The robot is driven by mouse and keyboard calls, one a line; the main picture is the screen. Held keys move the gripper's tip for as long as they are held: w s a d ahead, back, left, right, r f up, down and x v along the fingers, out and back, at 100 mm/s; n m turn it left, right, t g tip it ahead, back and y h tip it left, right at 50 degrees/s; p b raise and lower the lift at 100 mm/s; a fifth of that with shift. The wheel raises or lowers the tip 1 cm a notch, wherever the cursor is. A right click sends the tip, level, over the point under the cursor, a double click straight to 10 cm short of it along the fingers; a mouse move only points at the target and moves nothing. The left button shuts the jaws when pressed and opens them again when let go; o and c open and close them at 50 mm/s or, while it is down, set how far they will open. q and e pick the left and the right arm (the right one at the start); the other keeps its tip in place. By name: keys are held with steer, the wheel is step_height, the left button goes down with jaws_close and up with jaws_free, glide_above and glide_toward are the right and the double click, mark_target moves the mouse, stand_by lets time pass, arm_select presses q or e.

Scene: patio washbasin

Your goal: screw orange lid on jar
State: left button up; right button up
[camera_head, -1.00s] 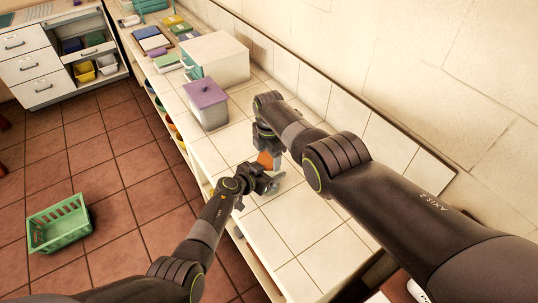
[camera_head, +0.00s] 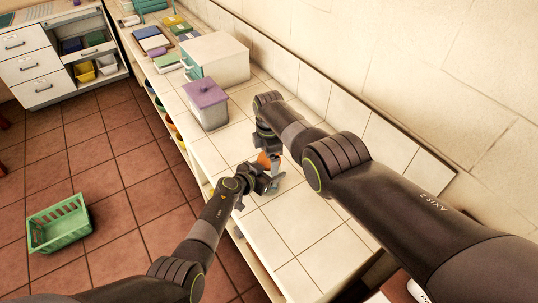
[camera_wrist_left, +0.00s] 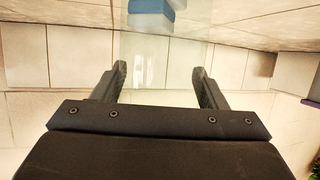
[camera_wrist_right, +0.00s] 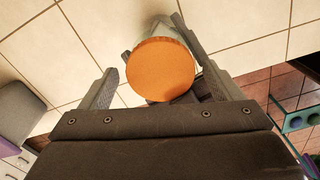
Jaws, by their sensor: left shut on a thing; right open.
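The orange lid (camera_head: 264,159) sits on top of the clear jar (camera_head: 278,188) at the counter; the right wrist view shows it as a round orange disc (camera_wrist_right: 160,70). I cannot tell whether it is threaded on. My left gripper (camera_head: 268,181) is shut on the jar from the side; in the left wrist view the clear jar wall (camera_wrist_left: 160,75) lies between its fingers. My right gripper (camera_head: 270,154) points down over the lid. Its fingers are open, with gaps either side of the lid in the right wrist view. The jar's far side is partly hidden.
A grey bin with a purple lid (camera_head: 206,103) and a white box (camera_head: 217,59) stand farther along the tiled counter (camera_head: 308,221). The wall (camera_head: 440,90) runs close along the right. A green basket (camera_head: 59,224) is on the floor. The near counter is clear.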

steer(key=shift+r, duration=0.1)
steer(key=shift+r, duration=2.15)
steer(key=shift+c, duration=0.4)
steer(key=shift+r+n, duration=1.6)
steer(key=shift+r, duration=0.15)
steer(key=shift+f, duration=4)
